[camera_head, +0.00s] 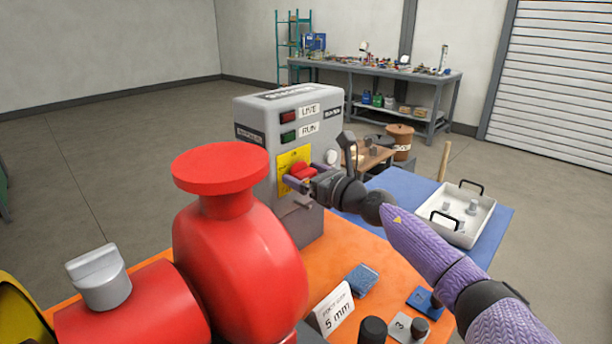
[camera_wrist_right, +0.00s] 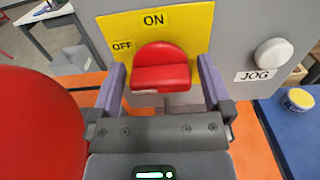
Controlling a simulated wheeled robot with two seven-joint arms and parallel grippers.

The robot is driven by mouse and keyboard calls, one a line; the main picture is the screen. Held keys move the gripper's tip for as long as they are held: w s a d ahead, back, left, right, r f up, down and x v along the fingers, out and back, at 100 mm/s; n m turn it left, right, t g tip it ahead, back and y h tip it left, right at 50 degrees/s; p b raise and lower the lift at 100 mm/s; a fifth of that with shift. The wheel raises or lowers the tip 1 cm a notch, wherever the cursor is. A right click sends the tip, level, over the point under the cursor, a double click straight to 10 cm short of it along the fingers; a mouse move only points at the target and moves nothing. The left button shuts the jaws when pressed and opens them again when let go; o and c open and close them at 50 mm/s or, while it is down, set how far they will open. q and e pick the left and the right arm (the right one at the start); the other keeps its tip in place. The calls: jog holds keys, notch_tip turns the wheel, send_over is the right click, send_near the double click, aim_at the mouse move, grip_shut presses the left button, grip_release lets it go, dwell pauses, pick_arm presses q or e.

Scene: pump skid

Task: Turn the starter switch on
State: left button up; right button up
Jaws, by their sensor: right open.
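The starter box (camera_head: 263,120) is a grey cabinet behind the red pump. Its red starter switch (camera_head: 303,171) sits on a yellow plate (camera_head: 288,158). In the right wrist view the red switch knob (camera_wrist_right: 161,68) shows below the ON label, with OFF to its upper left. My right gripper (camera_head: 299,180) is at the switch; in the wrist view its open fingers (camera_wrist_right: 161,85) stand on either side of the knob, with small gaps that are hard to judge. A white JOG button (camera_wrist_right: 273,53) is to the right. My left gripper is not in view.
The red pump (camera_head: 240,250) stands close on the left. A white tray (camera_head: 462,226) with metal parts lies on the blue surface at right. A 5 mm card (camera_head: 333,311) and a blue block (camera_head: 361,280) lie on the orange top. A workbench (camera_head: 380,70) stands at the back.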

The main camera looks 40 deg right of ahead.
jog(key=c, duration=1.1)
